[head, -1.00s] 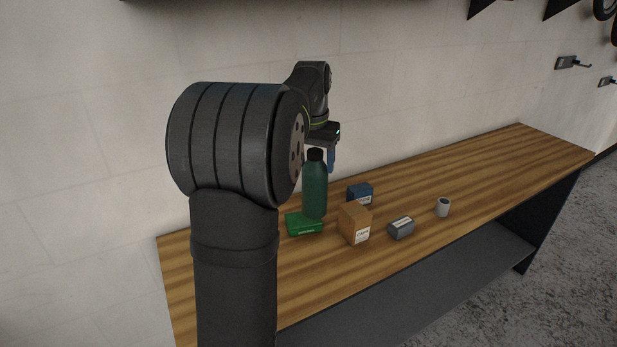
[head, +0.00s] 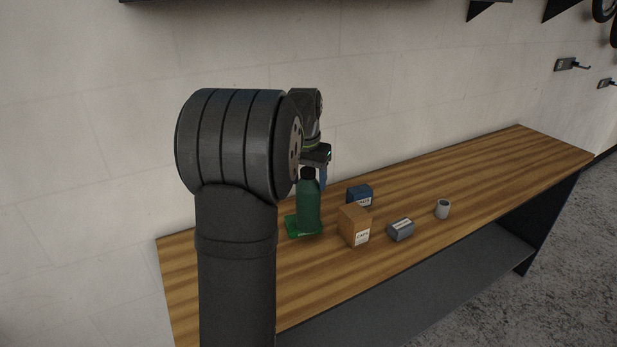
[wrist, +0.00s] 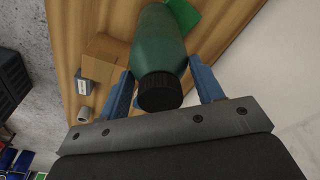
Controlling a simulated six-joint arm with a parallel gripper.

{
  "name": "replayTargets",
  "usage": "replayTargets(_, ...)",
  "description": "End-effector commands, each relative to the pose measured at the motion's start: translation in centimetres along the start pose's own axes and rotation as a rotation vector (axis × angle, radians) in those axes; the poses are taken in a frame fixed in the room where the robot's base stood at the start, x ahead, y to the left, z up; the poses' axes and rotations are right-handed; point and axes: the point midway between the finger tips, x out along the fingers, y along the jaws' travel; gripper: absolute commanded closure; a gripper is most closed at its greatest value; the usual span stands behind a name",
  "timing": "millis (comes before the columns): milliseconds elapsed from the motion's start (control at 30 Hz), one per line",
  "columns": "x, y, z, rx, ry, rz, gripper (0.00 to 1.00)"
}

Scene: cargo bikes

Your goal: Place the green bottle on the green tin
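The green bottle (head: 308,206), with a dark cap, is upright over the green tin (head: 290,226). The tin lies on the wooden bench, and the bottle hides its middle. I cannot tell whether the bottle's base touches the tin. My gripper (head: 321,180) is beside the bottle's upper part. In the wrist view its blue fingers (wrist: 162,72) lie on both sides of the bottle (wrist: 158,45), shut on it below the cap. A corner of the tin (wrist: 187,14) shows beyond the bottle's base there.
On the wooden bench (head: 450,180), a brown box (head: 353,225) stands just right of the tin. A blue box (head: 359,195) is behind it. A grey box (head: 401,229) and a grey cup (head: 442,208) are further right. The bench's right end is clear.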

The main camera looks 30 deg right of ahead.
Motion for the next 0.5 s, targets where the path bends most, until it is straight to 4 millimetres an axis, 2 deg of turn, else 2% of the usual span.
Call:
replayTargets(33, -0.02, 0.00, 0.00, 0.000, 0.000, 0.000, 0.30)
replayTargets(100, -0.03, 0.00, 0.00, 0.000, 0.000, 0.000, 0.18)
replayTargets(367, -0.07, 0.00, 0.00, 0.000, 0.000, 0.000, 0.18)
replayTargets(500, -0.98, -0.01, -0.06, 0.000, 0.001, 0.000, 0.18)
